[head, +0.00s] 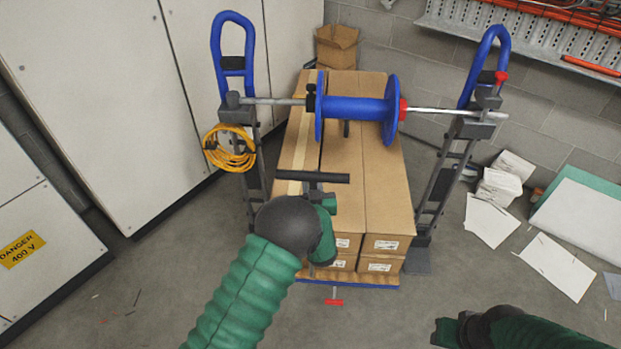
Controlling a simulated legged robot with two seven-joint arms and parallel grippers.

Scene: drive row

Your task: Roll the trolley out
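The trolley (370,283) is a low platform with a blue front edge, loaded with long brown cardboard boxes (370,165). A black T-shaped handle (312,178) stands upright at its near end. A small red pedal-like piece (334,302) sticks out below the front edge. My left gripper (326,212) is at the handle's stem, just under the crossbar. My wrist hides its fingers, so I cannot tell whether it grips the stem. My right gripper (444,332) is low at the bottom right, away from the trolley; its finger opening is unclear.
A blue reel (355,108) on a steel bar spans two stands (252,165) (448,170) over the boxes, flanking the trolley closely. A yellow cable coil (230,148) hangs on the left stand. Cabinets (95,90) line the left; papers (555,265) lie right. The near floor looks mostly clear.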

